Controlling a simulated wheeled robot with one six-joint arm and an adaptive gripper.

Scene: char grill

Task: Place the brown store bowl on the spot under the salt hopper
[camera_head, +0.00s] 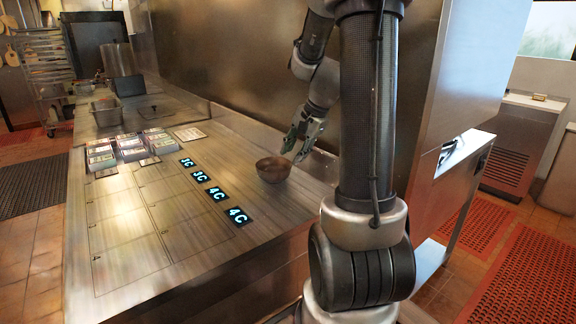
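The brown bowl (273,170) stands upright on the steel counter, right of the lit number tiles. My gripper (295,153) is just above and to the right of the bowl's rim, pointing down. Its two fingers are spread with a gap between them, and I see nothing held. Whether a fingertip touches the rim is too small to tell. I cannot make out a salt hopper or the spot under it in this view.
Several lit tiles (217,194) lie in a row beside an outlined grid (125,218) on the counter. Stacked packs (130,147) and metal containers (106,112) stand farther back. A steel wall (245,60) rises behind the bowl. The counter's front left is clear.

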